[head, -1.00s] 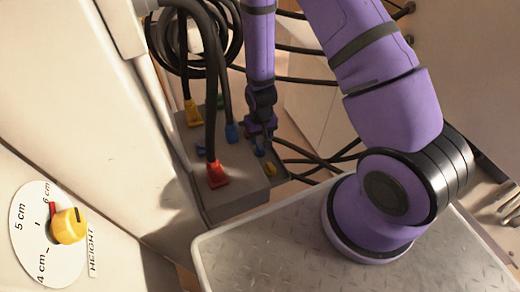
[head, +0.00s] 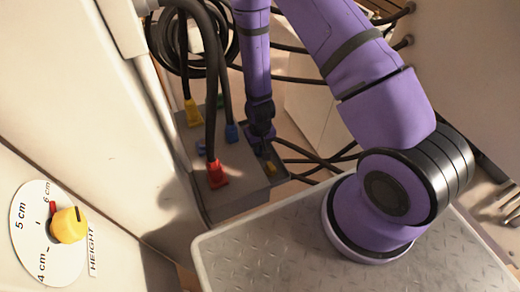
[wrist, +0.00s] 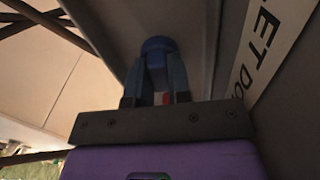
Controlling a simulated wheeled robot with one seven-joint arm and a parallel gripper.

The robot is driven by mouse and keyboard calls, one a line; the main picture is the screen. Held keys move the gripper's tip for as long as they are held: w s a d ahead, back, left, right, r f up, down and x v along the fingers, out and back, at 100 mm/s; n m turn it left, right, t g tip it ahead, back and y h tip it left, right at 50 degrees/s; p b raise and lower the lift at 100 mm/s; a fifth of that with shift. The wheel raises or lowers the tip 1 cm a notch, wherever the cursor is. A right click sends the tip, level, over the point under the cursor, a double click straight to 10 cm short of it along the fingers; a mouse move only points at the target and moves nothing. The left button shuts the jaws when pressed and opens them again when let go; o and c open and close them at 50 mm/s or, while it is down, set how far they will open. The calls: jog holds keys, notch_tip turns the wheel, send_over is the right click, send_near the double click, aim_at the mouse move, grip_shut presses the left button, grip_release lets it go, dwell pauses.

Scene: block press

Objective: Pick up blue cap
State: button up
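In the wrist view a round blue cap (wrist: 158,45) is at the far end of my gripper (wrist: 157,62). One finger is on each side of it. The gap between the fingertips looks about as wide as the cap, and I cannot tell whether they press on it. In the head view my gripper (head: 262,139) points down at the right part of the grey box, over a dark recess. The blue cap is hidden there behind the gripper.
A yellow piece (head: 271,167) lies right beside my gripper. The grey box (head: 238,207) carries yellow (head: 191,112), blue (head: 232,133) and red (head: 217,174) plugs with thick black cables close to the left. A metal plate (head: 290,250) is in front. A height dial (head: 68,225) is on the left panel.

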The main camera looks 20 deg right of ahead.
grip_shut()
jog(key=shift+r, duration=4.8)
jog(key=w+d+r+n, duration=0.1)
jog(key=w+r, duration=0.2)
jog(key=w, duration=0.3)
jog(key=w+d+r, duration=0.2)
jog(key=w, duration=0.5)
jog(key=s+a+r+n, duration=0.35)
jog(key=s+a, duration=0.25)
jog(key=a, duration=0.5)
jog(key=s+a+r+n, duration=0.2)
jog(key=s+a+r, duration=0.2)
jog(key=s+a, duration=0.45)
jog(key=shift+w+a+f, duration=0.25)
jog(key=shift+w+f, duration=0.05)
jog(key=shift+f, duration=0.55)
jog(key=shift+w+a+f, duration=0.25)
jog(key=shift+a+f, duration=0.05)
jog(key=shift+f, duration=0.55)
jog(key=shift+w+a+f, duration=0.25)
jog(key=shift+w+f, duration=0.05)
jog(key=shift+f, duration=0.55)
jog(key=shift+f, duration=0.65)
